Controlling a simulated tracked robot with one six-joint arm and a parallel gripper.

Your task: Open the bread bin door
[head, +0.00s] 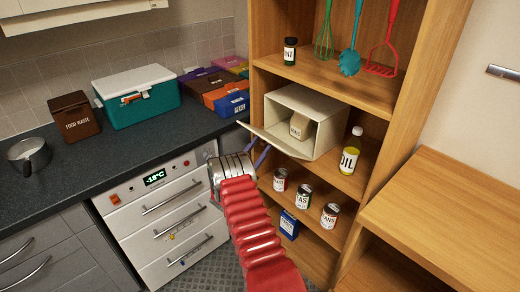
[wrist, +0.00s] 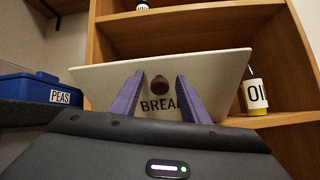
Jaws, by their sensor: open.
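The cream bread bin (head: 331,108) stands on the middle shelf of the wooden unit, with a beige item (head: 300,126) inside. Its door (head: 282,143) is tilted outward and down from its lower edge, so the front is open. In the wrist view the door's outer face (wrist: 110,82) carries the word BREAD, partly hidden, and a round brown knob (wrist: 160,83). My gripper (head: 258,148) is at the door's outer side. In the wrist view its purple fingers (wrist: 159,77) are apart, one on each side of the knob, with gaps showing.
An oil bottle (head: 349,152) stands right of the bin. Labelled cans (head: 303,197) sit on the shelf below. Blue, orange and other coloured boxes (head: 232,103) and a teal cooler (head: 140,97) stand on the dark counter at left.

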